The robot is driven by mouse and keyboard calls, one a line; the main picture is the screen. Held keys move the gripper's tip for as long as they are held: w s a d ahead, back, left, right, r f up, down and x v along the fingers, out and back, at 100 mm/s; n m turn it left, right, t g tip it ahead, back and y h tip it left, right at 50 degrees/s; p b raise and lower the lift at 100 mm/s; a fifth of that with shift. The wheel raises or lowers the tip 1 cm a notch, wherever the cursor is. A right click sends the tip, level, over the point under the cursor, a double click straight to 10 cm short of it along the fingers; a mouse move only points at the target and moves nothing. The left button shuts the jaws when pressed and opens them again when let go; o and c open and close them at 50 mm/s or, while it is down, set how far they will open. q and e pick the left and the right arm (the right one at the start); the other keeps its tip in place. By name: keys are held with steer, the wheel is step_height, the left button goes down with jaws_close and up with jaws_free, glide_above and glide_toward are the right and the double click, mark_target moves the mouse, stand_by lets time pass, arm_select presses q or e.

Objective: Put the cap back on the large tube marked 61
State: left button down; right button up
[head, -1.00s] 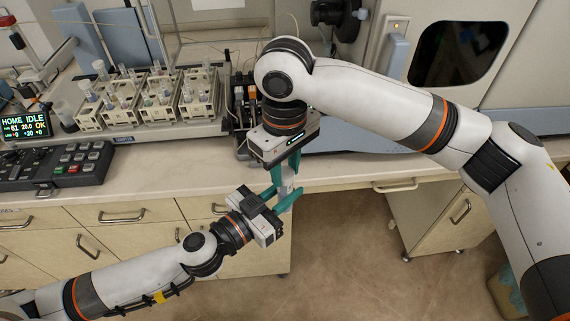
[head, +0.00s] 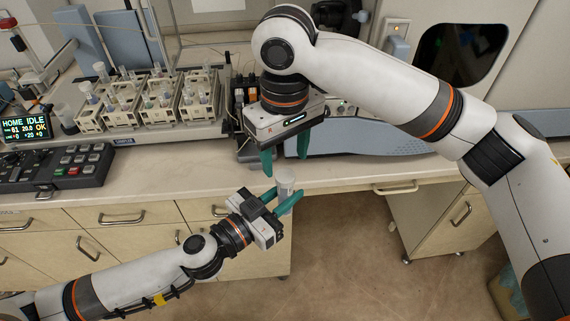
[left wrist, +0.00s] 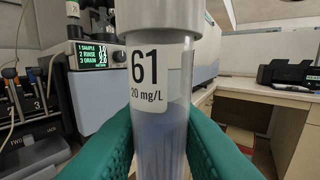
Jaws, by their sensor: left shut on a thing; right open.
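The large tube marked 61 (left wrist: 160,115) is clear with a white label and stands about upright in the left wrist view. My left gripper (head: 281,198) is shut on it, with green fingers on both sides below the label. A wide whitish cap (left wrist: 160,18) sits on the tube's top; its upper end is cut off by the picture edge. In the head view the pale tube top (head: 286,176) shows just above the left fingers. My right gripper (head: 285,157) is open and empty, pointing down just above the tube, with its fingers apart.
The counter edge (head: 340,180) runs close behind the held tube. Tube racks (head: 150,105) stand at the back left, beside a keypad (head: 70,165) and a display (head: 25,128). The floor (head: 340,245) in front is free.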

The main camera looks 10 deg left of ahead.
step_height(320, 180, up, 8)
steer(key=shift+f, duration=0.15)
stand_by(0.6)
